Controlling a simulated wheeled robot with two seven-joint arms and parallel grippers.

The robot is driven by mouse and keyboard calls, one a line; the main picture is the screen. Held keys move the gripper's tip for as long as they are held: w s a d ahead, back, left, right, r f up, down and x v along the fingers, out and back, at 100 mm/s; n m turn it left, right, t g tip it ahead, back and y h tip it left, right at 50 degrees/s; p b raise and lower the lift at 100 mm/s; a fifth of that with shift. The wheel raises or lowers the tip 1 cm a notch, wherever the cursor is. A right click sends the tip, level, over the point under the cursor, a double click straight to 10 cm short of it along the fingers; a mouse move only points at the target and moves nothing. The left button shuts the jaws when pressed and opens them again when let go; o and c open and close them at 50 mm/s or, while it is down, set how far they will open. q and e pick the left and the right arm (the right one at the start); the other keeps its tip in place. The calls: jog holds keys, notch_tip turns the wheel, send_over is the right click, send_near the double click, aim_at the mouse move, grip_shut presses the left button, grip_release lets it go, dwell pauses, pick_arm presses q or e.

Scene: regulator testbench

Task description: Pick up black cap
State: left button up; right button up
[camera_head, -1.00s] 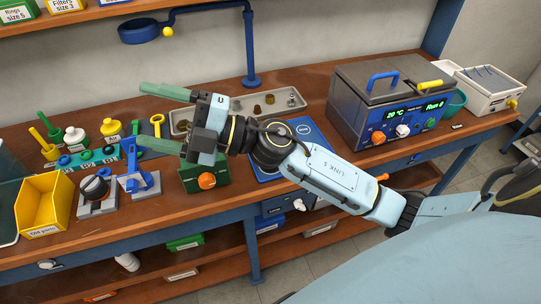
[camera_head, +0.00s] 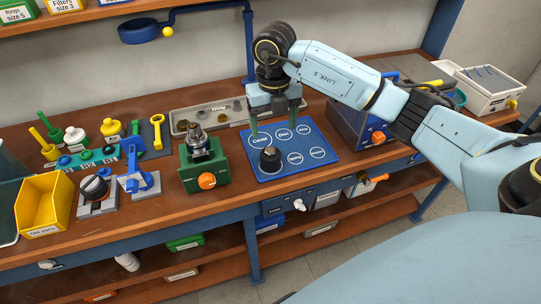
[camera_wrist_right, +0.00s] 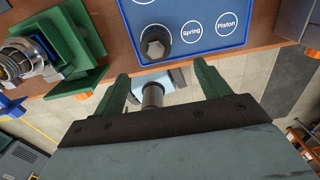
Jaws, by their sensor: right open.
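The black cap (camera_head: 270,160) stands on the lower left part of the blue labelled mat (camera_head: 318,168). It also shows in the right wrist view (camera_wrist_right: 156,42), with a hexagonal top, beyond the fingertips. My right gripper (camera_head: 273,124) points down over the mat, above and behind the cap in the head view. Its two green fingers are apart with nothing between them, and it also shows in the right wrist view (camera_wrist_right: 161,80). My left gripper is out of view.
A green fixture (camera_head: 207,172) with an orange knob and a metal part stands left of the mat. A grey tray (camera_head: 182,117) lies behind. A blue machine (camera_head: 345,125) stands at right, partly hidden by my arm. The mat's front half is mostly bare.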

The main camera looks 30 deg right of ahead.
aim_at(271, 150)
notch_tip(271, 150, down, 6)
jog(key=shift+a+r, duration=0.1)
jog(key=shift+w+a+f, duration=0.1)
jog(key=shift+f, duration=1.3)
jog(key=shift+w+a+f, duration=0.1)
jog(key=shift+f, duration=1.3)
jog(key=c, duration=1.1)
